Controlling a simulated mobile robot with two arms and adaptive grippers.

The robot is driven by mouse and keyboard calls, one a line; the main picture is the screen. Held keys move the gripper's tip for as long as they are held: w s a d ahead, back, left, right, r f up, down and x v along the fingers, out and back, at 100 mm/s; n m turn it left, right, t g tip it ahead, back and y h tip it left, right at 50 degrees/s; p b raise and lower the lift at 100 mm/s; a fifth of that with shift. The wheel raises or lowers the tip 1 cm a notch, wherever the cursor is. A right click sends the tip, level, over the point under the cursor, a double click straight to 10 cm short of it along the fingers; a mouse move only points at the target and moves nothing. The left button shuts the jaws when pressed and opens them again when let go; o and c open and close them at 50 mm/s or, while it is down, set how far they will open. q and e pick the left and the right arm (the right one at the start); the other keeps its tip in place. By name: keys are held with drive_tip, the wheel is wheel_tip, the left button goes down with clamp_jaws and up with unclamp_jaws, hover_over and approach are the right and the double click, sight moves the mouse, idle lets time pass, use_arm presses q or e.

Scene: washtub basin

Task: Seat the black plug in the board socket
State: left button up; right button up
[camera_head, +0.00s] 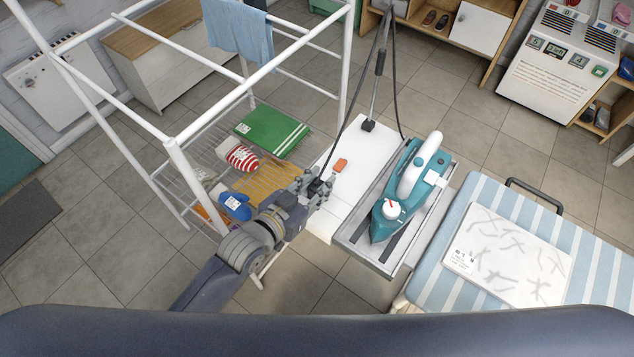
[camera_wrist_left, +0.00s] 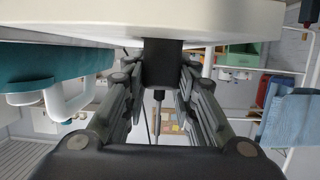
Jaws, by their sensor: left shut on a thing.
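My left gripper (camera_head: 318,188) is over the near left part of the white board (camera_head: 352,180), shut on the black plug (camera_head: 319,187). In the left wrist view the fingers (camera_wrist_left: 163,72) close on both sides of the black plug (camera_wrist_left: 162,60), whose end meets the white board surface (camera_wrist_left: 160,18). I cannot tell whether it is in the socket or only against the board. The socket is hidden by the plug and gripper. A dark cord rises from the plug toward the pole. My right gripper is not in view.
A teal iron (camera_head: 411,180) stands on a metal rest (camera_head: 434,212) right of the plug. A small orange part (camera_head: 340,165) sits on the board close to the gripper. A white drying rack (camera_head: 176,150) stands left of my arm. The striped ironing surface (camera_head: 478,197) lies right.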

use_arm(q)
drive_tip(key=shift+f, duration=0.15)
drive_tip(key=o, duration=1.1)
drive_tip(key=shift+c, duration=0.2)
